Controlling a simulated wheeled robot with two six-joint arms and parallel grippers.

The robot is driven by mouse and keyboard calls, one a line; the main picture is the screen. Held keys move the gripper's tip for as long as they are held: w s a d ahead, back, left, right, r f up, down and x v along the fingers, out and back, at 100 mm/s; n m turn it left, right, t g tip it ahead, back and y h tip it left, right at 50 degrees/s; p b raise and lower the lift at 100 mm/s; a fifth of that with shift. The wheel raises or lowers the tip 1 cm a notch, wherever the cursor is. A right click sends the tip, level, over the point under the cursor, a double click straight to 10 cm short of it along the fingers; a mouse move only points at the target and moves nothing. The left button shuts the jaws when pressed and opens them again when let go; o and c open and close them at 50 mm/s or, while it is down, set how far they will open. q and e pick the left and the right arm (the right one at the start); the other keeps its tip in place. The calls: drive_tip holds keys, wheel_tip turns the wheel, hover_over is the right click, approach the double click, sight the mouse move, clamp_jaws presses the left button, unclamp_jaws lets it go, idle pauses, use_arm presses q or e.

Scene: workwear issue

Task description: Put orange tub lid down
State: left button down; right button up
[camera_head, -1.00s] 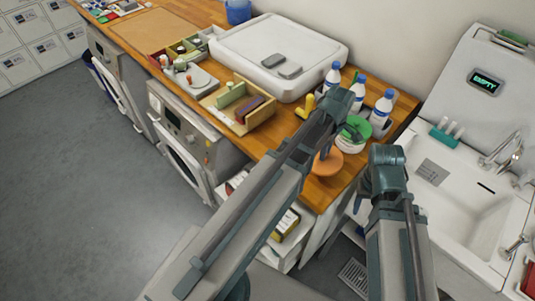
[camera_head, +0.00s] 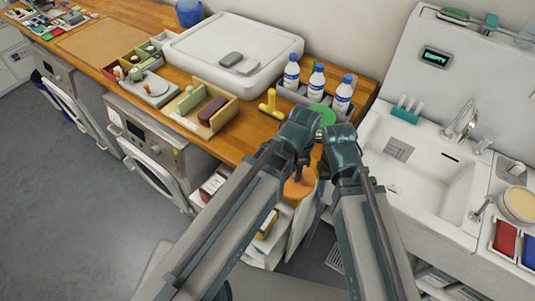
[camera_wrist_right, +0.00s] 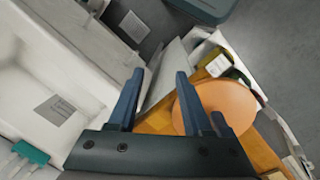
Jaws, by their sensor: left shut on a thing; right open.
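The orange tub lid (camera_head: 301,189) is a round orange disc in front of the worktop's near right corner. My left gripper (camera_head: 297,172) is shut on it from above, with the lid hanging below the jaw. The lid also shows in the right wrist view (camera_wrist_right: 228,98), with a dark finger across it. My right gripper (camera_wrist_right: 158,78) is open and empty, its fingers beside the lid. In the head view the right wrist is close beside the left one and its fingertips are hidden. A green lid (camera_head: 322,114) lies behind my wrists, partly hidden.
Several white-and-blue bottles (camera_head: 316,82) stand in a grey holder at the back. A yellow object (camera_head: 271,104) and a wooden tray (camera_head: 226,119) stand to the left. The white sink (camera_head: 430,170) is at the right. Shelves (camera_head: 213,187) lie below the worktop.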

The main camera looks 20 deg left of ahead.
use_arm(q)
drive_tip(key=w+a, duration=0.3)
drive_tip(key=w+a+f+b, duration=0.1)
drive_tip(key=w+a, duration=0.6)
drive_tip(key=a, duration=0.1)
drive_tip(key=shift+w+a+f, duration=0.2)
drive_tip(key=shift+w+f, duration=0.05)
drive_tip(key=shift+w, duration=0.15)
wheel_tip(320, 180, down, 4)
drive_tip(key=b, duration=0.4)
drive_tip(key=shift+a+r, duration=0.15)
drive_tip(key=shift+r, duration=0.05)
drive_tip(key=shift+f, duration=0.2)
drive_tip(key=c, duration=0.7)
unclamp_jaws()
drive_tip(key=shift+r, duration=0.1)
drive_tip(key=shift+r, duration=0.15)
